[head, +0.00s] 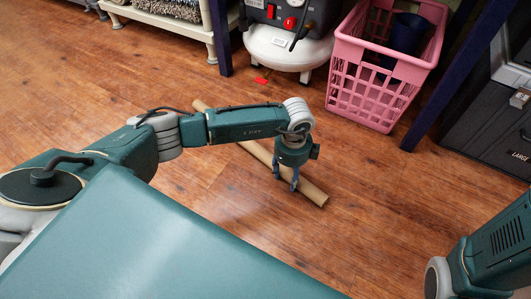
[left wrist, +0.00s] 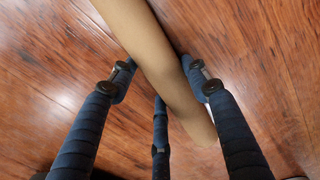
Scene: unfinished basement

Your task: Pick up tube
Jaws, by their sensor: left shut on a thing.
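A long tan cardboard tube (head: 311,191) lies slanted on the wooden floor in the head view, partly hidden behind my left arm. My left gripper (head: 286,182) points down over the tube near its right end, with its fingers around it. In the left wrist view the tube (left wrist: 150,40) runs from the top down between the fingers of my left gripper (left wrist: 160,78), and its rounded end shows past them. The left gripper is shut on the tube. My right gripper is not in view; only part of my right arm shows at the lower right.
A pink basket (head: 375,85) with a dark blue container (head: 408,32) inside stands at the back right. A white and grey machine (head: 285,45) stands at the back. Dark blue posts (head: 220,40) and a dark case (head: 490,135) flank them. The floor (head: 390,210) right of the tube is clear.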

